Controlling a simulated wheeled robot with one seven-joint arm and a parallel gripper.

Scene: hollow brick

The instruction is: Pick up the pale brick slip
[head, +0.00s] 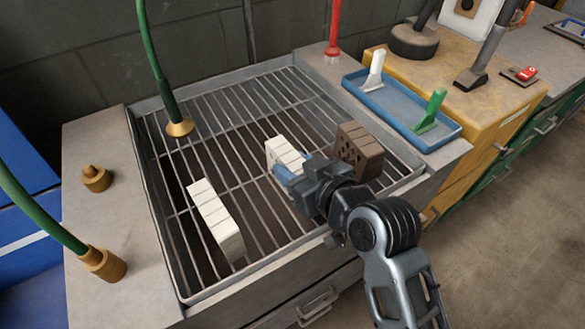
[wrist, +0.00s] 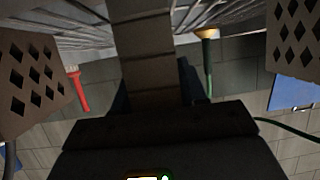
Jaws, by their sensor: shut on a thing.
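A pale, grooved brick slip (head: 281,152) is at the middle of the metal grate, between two other bricks. My gripper (head: 286,166) is shut on it from the near side. In the wrist view the slip (wrist: 147,55) runs upward from between the dark jaws of my gripper (wrist: 155,105), and its surface looks brownish in shadow. The jaws hide its near end. I cannot tell whether the slip touches the grate.
A brown holed brick (head: 361,149) stands close right of the slip. A longer pale brick (head: 215,221) lies to the left. The grate (head: 250,105) is bare behind. A blue tray (head: 392,101) with two scrapers is at the right. A green hose nozzle (head: 179,127) hangs over the grate.

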